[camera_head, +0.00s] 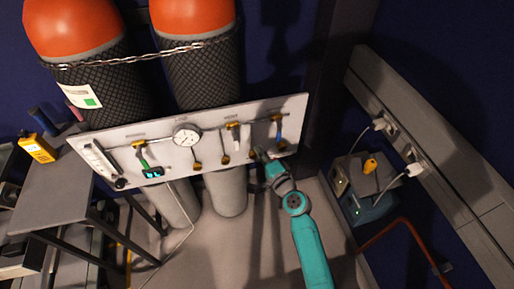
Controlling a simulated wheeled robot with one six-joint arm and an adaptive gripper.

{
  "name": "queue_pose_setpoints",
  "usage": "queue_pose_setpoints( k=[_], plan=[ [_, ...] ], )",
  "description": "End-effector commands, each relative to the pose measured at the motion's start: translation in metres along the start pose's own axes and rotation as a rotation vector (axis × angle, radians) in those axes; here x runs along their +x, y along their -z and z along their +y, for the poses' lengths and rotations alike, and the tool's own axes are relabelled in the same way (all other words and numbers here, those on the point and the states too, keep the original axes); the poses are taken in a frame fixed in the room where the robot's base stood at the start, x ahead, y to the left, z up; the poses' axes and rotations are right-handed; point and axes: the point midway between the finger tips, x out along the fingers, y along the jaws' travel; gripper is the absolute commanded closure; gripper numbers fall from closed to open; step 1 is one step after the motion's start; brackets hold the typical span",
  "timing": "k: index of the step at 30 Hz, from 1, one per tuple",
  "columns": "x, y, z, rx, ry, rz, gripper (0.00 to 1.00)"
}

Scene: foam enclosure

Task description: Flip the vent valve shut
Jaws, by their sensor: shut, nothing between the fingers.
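A pale valve panel (208,152) spans the middle of the head view, in front of two gas cylinders. The vent valve (234,134) appears to be the one with a white handle hanging down, under a small label that is hard to read. A blue-handled valve (278,130) is to its right and a green-handled valve (144,158) is at the left. My gripper (261,154) is shut and empty, close to the panel's lower right, between and below the white and blue handles. I cannot tell whether it touches the panel.
A round gauge (187,135) sits on the panel. Orange-topped cylinders (75,28) are held by a chain (150,56). A bench with a yellow meter (37,147) stands left. A teal box (368,203) and wall sockets (391,128) are right. Floor is open below the panel.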

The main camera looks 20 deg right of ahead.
Motion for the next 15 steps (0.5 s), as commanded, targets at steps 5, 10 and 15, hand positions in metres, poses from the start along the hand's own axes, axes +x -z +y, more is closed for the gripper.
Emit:
queue_pose_setpoints(
  k=[5,10,15],
  plan=[
    [-0.026,0.001,0.001,0.001,-0.002,0.001,1.0],
    [-0.053,0.0,0.001,0.001,-0.001,0.002,1.0],
    [-0.069,0.0,0.002,0.001,-0.001,0.0,1.0]
  ],
)
